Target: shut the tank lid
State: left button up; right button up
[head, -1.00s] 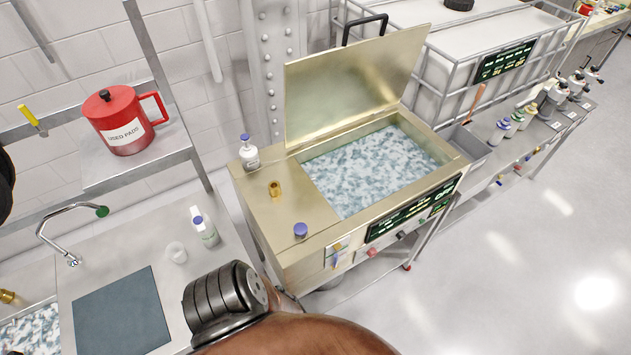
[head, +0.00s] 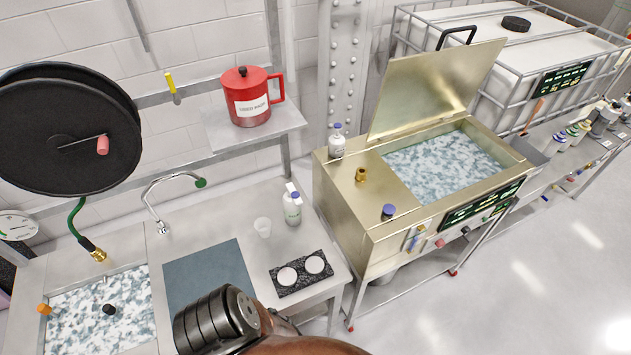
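The tank (head: 345,217) is a brass-coloured metal box on a wheeled stand, right of the centre in the head view. Its lid (head: 432,88) stands open, tilted back, with a black handle (head: 457,37) at its top edge. Mottled blue-white liquid or foam (head: 440,165) fills the open basin. A dark ribbed part of my arm and a brown link show at the bottom centre, in front of the sink bench and apart from the lid. Neither of my grippers' fingers can be seen.
A white bottle (head: 337,142), a brass fitting (head: 361,174) and a blue-capped item (head: 388,212) stand on the tank's left top. The sink bench (head: 228,222) is at left, with a black hose reel (head: 68,128) above. A caged white container (head: 545,45) stands behind the lid.

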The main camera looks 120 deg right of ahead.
aim_at(417, 89)
jog(key=i, duration=0.95)
jog(key=z, duration=5.9)
jog(key=i, duration=1.65)
jog(key=u, duration=0.55)
jog(key=i, duration=0.55)
jog(key=u, duration=0.3)
